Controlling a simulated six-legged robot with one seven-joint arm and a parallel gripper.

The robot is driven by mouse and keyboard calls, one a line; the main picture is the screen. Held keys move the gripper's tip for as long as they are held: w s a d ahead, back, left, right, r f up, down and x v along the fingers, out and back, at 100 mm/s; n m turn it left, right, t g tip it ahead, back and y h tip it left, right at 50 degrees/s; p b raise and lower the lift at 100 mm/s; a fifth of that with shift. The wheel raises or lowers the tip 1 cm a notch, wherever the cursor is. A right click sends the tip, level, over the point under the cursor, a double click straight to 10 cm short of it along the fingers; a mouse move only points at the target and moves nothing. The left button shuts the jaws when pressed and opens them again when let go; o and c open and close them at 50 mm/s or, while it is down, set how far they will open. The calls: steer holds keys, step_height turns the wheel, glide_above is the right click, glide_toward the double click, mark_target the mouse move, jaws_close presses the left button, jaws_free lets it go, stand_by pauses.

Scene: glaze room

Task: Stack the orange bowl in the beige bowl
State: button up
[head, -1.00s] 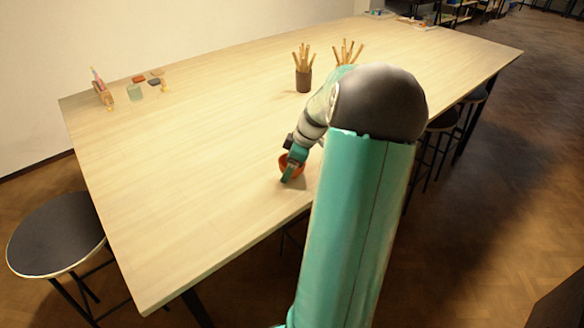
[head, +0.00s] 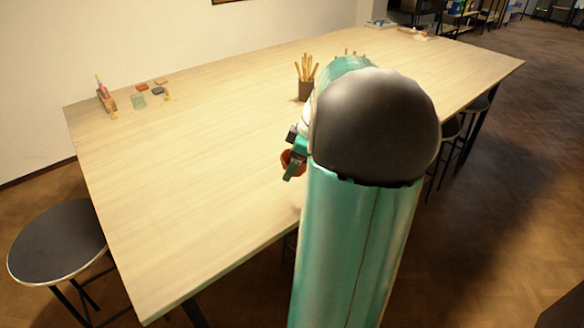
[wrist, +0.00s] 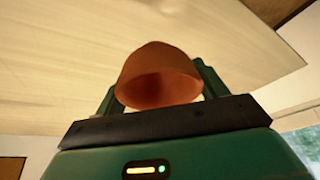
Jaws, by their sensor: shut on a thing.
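The orange bowl (head: 286,158) is at my gripper (head: 295,166) in the head view, left of my arm, over the near part of the table. In the wrist view the orange bowl (wrist: 160,68) sits between the two green fingers of my gripper (wrist: 158,84), which is shut on it. The bowl's open side faces the wrist camera. My arm hides part of the bowl and of the table behind it in the head view.
The long wooden table (head: 190,190) is bare across its left and front. A brown cup of sticks (head: 306,88) stands behind my gripper. Small items and a wooden holder (head: 106,98) lie at the far left. A black stool (head: 58,240) stands left of the table.

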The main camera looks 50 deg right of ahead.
steer(key=s+a+r, duration=0.4)
steer(key=s+a, duration=0.2)
steer(key=a, duration=0.1)
steer(key=shift+s+a+r, duration=0.15)
steer(key=shift+s+r, duration=0.05)
steer(key=shift+r, duration=0.15)
